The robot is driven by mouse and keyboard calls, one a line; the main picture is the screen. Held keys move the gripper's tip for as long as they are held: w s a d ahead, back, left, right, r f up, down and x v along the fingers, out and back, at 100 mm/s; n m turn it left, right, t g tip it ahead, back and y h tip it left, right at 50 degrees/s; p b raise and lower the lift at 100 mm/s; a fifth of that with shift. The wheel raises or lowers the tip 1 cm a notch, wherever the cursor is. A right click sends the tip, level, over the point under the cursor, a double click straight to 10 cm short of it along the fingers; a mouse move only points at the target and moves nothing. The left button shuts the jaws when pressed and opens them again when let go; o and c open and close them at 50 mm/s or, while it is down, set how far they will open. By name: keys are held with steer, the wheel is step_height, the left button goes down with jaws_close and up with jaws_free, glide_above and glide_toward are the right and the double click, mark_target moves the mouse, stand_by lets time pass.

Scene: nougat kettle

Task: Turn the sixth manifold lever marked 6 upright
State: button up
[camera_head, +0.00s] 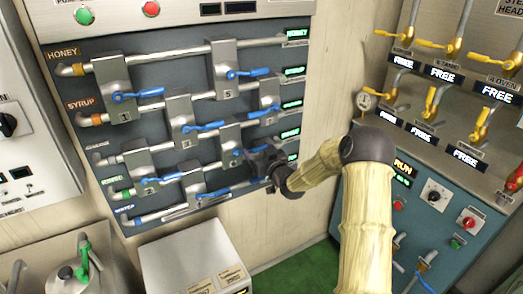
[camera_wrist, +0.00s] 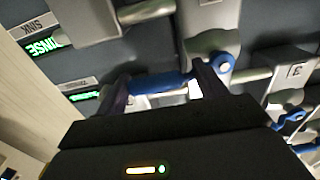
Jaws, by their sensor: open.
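The manifold panel (camera_head: 75,130) in the head view carries several grey valve boxes with blue levers on horizontal pipes. My gripper (camera_head: 270,167) is at its lower right and hides part of the lever behind it. In the wrist view my gripper (camera_wrist: 162,88) is open in front of a blue lever (camera_wrist: 165,82). One finger is near the lever's free end, the other near its pivot; I cannot tell whether they touch it. This lever lies roughly along the pipe, not upright. I cannot read its number. A valve box marked 3 (camera_wrist: 290,75) is beside it.
Green-lit displays (camera_head: 292,132) line the panel's right edge. Other blue levers (camera_head: 247,73) stick out nearby. A pale box (camera_head: 195,262) stands below, and a teal cabinet (camera_head: 450,215) with yellow taps above it is to the right. Bare wall separates panel and cabinet.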

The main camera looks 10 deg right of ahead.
steer(key=shift+d, duration=0.25)
steer(key=shift+c, duration=0.2)
